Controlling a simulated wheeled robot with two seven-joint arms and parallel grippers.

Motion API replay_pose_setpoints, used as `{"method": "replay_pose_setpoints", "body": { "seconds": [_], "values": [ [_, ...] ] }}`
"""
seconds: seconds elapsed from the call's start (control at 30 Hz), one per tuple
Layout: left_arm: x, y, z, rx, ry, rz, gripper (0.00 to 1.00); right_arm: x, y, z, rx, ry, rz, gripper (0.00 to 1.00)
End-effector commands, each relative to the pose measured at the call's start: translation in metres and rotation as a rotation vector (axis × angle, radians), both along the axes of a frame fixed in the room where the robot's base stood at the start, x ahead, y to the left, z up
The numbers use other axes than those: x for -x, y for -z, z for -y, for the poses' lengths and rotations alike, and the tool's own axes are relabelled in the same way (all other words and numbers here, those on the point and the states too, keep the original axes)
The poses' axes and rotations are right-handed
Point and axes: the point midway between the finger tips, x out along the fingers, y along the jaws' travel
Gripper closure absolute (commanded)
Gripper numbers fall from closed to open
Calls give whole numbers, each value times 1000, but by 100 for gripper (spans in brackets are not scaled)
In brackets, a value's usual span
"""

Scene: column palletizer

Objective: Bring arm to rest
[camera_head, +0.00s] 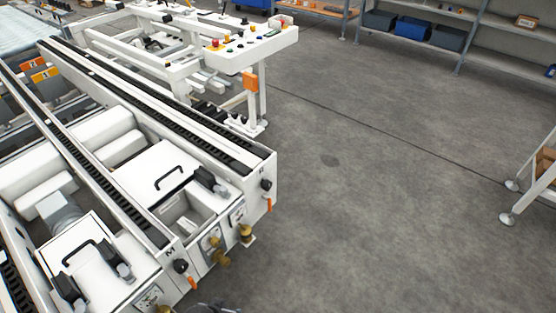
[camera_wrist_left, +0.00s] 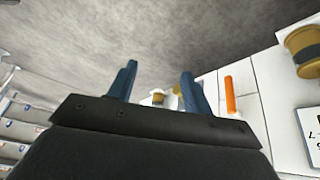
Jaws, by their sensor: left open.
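My left gripper (camera_wrist_left: 157,84) shows in the left wrist view, with its two blue fingers apart and nothing between them. It is near the white end of the machine. Behind the fingers are a small brass-coloured fitting and white surfaces, and I cannot tell how far away they are. In the head view only a small dark shape shows at the bottom edge, and I cannot tell whether it is part of my arm. My right gripper is in neither view.
A white conveyor machine (camera_head: 225,160) fills the left, with brass knobs (camera_head: 246,233) and orange handles (camera_head: 192,283) sticking out at its end. A control panel (camera_head: 245,48) stands behind. Shelves with bins (camera_head: 430,30) line the back. Grey floor (camera_head: 380,200) is clear centre and right.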

Motion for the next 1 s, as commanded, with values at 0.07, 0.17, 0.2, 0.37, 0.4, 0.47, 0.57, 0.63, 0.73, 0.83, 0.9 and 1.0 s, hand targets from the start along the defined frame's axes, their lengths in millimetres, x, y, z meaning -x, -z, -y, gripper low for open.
{"method": "replay_pose_setpoints", "body": {
  "seconds": [0.07, 0.17, 0.2, 0.37, 0.4, 0.47, 0.57, 0.63, 0.73, 0.83, 0.9, 1.0],
  "values": [
    [2, 30, 16, 31, 8, 21, 50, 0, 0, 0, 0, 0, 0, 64],
    [4, 62, 35, 69, 12, 59, 50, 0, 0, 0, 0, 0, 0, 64],
    [5, 72, 42, 82, 14, 73, 50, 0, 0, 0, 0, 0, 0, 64],
    [12, 105, 62, 124, 13, 114, 50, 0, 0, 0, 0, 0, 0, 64],
    [14, 111, 66, 132, 13, 122, 50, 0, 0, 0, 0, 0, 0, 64],
    [17, 120, 72, 143, 13, 133, 50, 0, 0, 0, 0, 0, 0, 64],
    [22, 132, 79, 159, 11, 150, 50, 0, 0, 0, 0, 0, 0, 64],
    [25, 139, 83, 168, 11, 159, 50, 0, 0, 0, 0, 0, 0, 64],
    [29, 148, 89, 179, 9, 171, 50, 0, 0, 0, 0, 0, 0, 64],
    [33, 156, 94, 189, 8, 181, 50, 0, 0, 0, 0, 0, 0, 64],
    [33, 152, 96, 194, 7, 185, 50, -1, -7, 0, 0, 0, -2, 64],
    [30, 138, 93, 187, 9, 172, 50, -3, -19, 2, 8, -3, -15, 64]
  ]
}}
